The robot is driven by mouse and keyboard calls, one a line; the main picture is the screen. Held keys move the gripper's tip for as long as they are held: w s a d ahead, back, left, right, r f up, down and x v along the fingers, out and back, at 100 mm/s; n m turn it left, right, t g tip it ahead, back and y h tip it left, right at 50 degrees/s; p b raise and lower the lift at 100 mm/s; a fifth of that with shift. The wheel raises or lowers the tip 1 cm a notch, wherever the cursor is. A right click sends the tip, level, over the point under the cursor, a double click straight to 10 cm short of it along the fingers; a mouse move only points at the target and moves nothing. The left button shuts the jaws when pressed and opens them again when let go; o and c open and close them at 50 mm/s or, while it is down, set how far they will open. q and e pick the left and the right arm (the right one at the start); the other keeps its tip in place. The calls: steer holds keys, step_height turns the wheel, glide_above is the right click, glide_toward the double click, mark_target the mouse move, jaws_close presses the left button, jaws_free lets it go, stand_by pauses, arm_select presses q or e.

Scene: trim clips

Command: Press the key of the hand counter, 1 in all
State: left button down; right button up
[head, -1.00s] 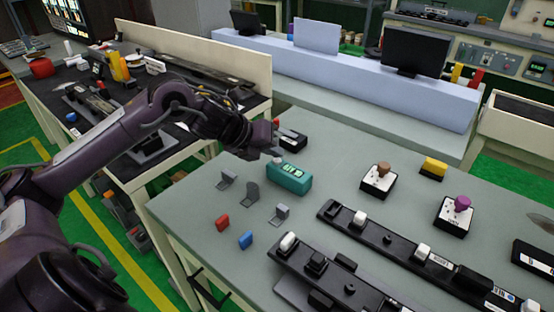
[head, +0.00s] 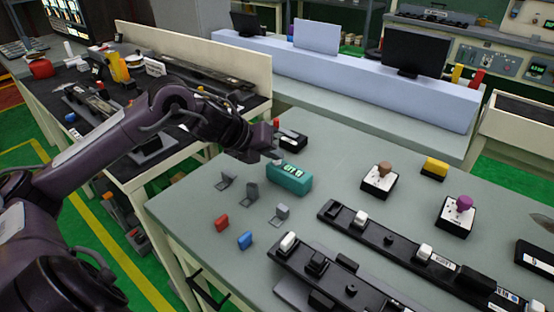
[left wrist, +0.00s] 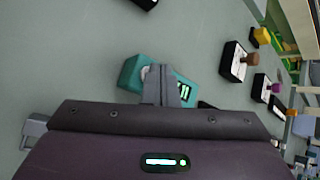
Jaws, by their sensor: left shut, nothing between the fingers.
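The hand counter is a teal box (head: 290,179) with a lit display, on the near table left of centre. It also shows in the left wrist view (left wrist: 131,74). My left gripper (head: 276,159) is shut and empty, with its fingertips at the counter's top left end. In the left wrist view the closed fingers (left wrist: 160,85) overlap the box, beside a pale round part that is partly hidden. I cannot tell whether the tips touch the key. My right gripper is not in view.
A black box with a red button (head: 291,141) lies behind. Joystick boxes (head: 379,181) and black rails (head: 390,240) are to the right.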

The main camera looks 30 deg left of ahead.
arm_select(q)
steer(key=shift+r+p, duration=0.65)
steer(key=shift+r, duration=0.2)
steer(key=shift+r, duration=0.1)
step_height(320, 180, up, 5)
steer(key=p, duration=0.4)
stand_by(0.7)
